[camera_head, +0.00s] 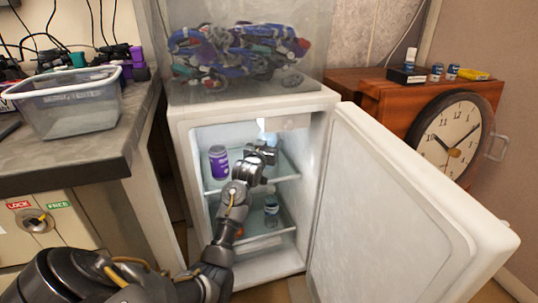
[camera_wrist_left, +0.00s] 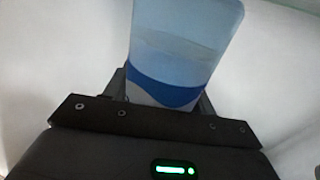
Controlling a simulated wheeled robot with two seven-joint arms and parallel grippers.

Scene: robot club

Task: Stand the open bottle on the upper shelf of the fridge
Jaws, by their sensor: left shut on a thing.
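The white fridge (camera_head: 182,140) stands open, its door (camera_head: 395,200) swung out to the right. My left arm reaches into it, and my left gripper (camera_head: 266,152) is at the height of the upper shelf (camera_head: 288,172). It is shut on the bottle (camera_wrist_left: 185,45), a translucent pale blue one with a dark blue and white band, filling the top middle of the left wrist view. In the head view the gripper mostly hides the bottle. I cannot tell whether its base touches the shelf. My right gripper is not in view.
A purple can (camera_head: 218,162) stands on the upper shelf, left of my gripper. A dark jar (camera_head: 271,209) is on the lower shelf (camera_head: 284,226). A clear case (camera_head: 240,90) of colourful parts sits atop the fridge. A grey counter with a plastic tub (camera_head: 70,108) is at left.

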